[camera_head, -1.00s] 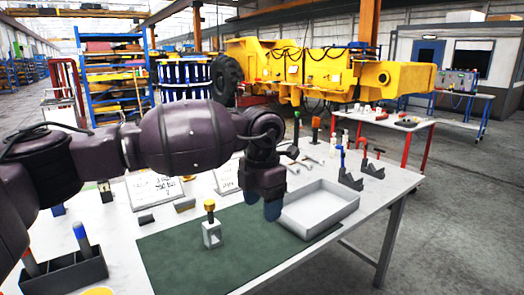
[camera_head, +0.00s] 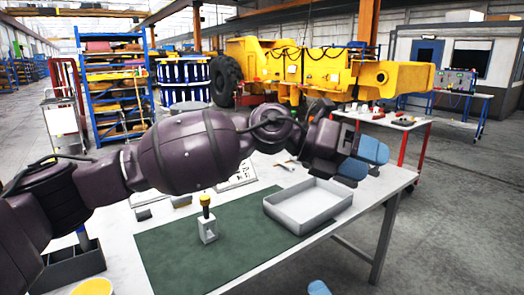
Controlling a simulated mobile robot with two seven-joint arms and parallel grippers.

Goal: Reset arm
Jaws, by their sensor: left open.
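My left arm reaches in from the left across the table. My left gripper (camera_head: 362,160) is open and empty, its two blue fingertips apart. It is raised above the table's far right part, beyond the grey tray. A blue fingertip that looks like my right gripper's (camera_head: 318,287) just shows at the bottom edge; the rest of it is out of view. The task names no object.
A pale block with a yellow-topped tool (camera_head: 207,224) stands on the mat. A dark holder (camera_head: 72,265) and yellow container (camera_head: 93,287) are at left.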

